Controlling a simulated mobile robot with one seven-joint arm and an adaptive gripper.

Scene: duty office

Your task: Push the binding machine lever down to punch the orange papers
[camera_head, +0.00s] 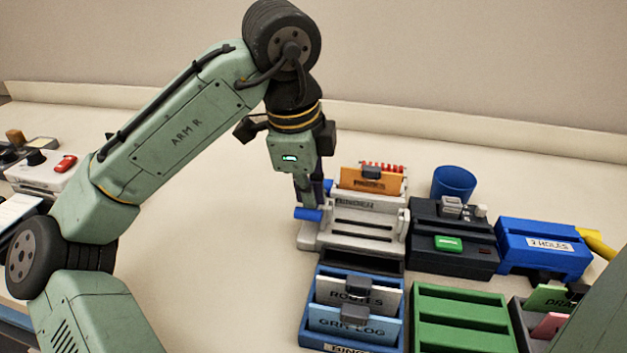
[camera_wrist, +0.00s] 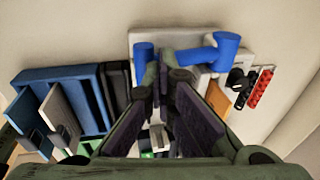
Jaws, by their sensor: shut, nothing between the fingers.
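The pale grey binding machine (camera_head: 352,237) stands on the table below my gripper; part of it shows in the wrist view (camera_wrist: 180,38). Its blue lever (camera_head: 308,215) is at the machine's left side, and in the wrist view the lever (camera_wrist: 228,50) runs behind my fingertips. The orange papers (camera_head: 372,181) stand upright at the back of the machine, with a dark clip in front; their edge shows in the wrist view (camera_wrist: 217,100). My gripper (camera_head: 310,202) points down, shut and empty, at the lever. I cannot tell whether the fingertips touch it. My fingers (camera_wrist: 164,70) hide the lever's middle.
A blue bin (camera_head: 304,325) with clipped papers and a green rack (camera_head: 462,302) stand in front. A black machine (camera_head: 425,240), a blue hole punch (camera_head: 545,247) and a blue cup (camera_head: 454,183) are to the right.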

